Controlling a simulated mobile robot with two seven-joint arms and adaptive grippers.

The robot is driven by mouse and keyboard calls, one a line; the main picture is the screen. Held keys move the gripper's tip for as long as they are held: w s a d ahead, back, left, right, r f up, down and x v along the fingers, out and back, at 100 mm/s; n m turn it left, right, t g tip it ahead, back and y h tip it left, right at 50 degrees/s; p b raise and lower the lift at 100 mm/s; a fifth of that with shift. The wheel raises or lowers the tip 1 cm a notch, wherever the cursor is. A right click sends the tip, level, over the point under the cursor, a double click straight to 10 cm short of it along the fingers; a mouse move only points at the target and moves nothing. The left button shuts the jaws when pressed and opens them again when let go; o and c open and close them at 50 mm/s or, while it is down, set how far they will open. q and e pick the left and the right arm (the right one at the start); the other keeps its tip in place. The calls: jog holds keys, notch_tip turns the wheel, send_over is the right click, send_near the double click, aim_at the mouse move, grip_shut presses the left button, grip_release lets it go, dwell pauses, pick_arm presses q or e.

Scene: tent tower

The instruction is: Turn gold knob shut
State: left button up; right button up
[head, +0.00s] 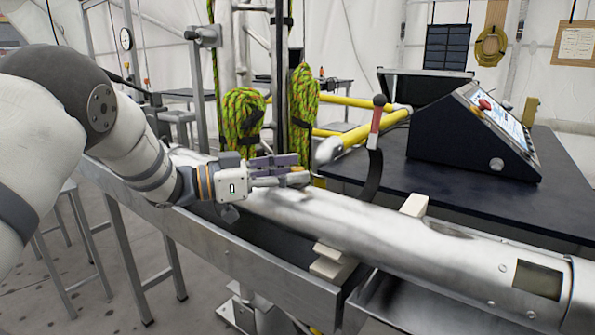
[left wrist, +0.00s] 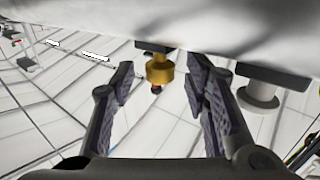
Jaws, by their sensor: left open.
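The gold knob (left wrist: 160,70) shows in the left wrist view, attached to the underside of a pale metal body, with a small dark tip at its lower end. My left gripper (left wrist: 160,78) is open, with one dark ridged finger on each side of the knob in the picture. I see gaps between the knob and both fingers; whether the knob is fully between the pads in depth I cannot tell. The knob is not clearly visible there. My right gripper is not in view.
The cylinder rests on pale blocks (head: 330,264) over a metal-framed bench. A console with a screen (head: 480,130) stands on the dark tabletop (head: 555,200) at right. A red-handled lever (head: 376,120) and green rope coils (head: 240,115) are behind the gripper. A silver fitting (left wrist: 258,92) is right of the knob.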

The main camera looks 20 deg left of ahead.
pick_arm(q)
jog(key=v, duration=1)
jog(key=shift+s+a, duration=0.15)
